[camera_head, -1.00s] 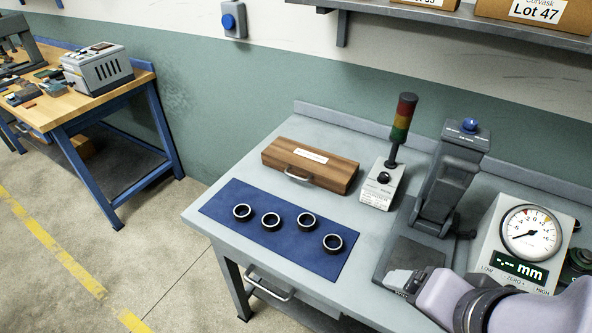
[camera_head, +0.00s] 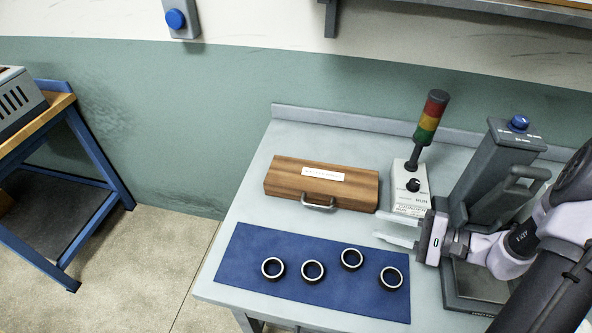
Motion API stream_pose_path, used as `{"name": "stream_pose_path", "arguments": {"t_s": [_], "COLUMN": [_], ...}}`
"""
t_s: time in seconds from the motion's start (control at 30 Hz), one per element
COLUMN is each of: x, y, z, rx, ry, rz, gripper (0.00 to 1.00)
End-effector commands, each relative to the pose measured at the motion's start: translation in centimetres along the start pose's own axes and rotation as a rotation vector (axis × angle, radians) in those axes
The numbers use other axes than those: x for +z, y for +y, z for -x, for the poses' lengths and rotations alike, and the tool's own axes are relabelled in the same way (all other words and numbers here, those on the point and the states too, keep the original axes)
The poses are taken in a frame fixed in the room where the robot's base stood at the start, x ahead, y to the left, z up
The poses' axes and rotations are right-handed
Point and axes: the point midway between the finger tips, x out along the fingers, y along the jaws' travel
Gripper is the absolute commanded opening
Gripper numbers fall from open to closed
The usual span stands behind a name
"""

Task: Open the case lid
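The case is a wooden box (camera_head: 322,184) with a white label on top and a metal handle (camera_head: 318,204) on its front. Its lid is closed. It stands at the back left of the grey bench. My gripper (camera_head: 379,226) is to the right of the case and a little in front of it, pointing left. Its two fingers are apart with nothing between them, and they do not touch the case.
A blue mat (camera_head: 238,274) with several dark rings lies in front of the case. A control box (camera_head: 409,192) with a red, yellow and green signal tower (camera_head: 428,118) stands right of the case. A grey press-like machine (camera_head: 492,170) stands further right, behind my arm.

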Motion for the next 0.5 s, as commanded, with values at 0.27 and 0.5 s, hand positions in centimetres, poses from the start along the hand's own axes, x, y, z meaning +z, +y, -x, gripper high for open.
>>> {"name": "stream_pose_path", "arguments": {"t_s": [0.27, 0.5], "x": [-0.9, -0.9], "y": [0.5, 0.4], "z": [-3.2, -9.2], "rx": [-0.032, -0.029], "ry": [0.008, 0.007], "rz": [-0.006, -0.006], "gripper": [0.32, 0.32]}}
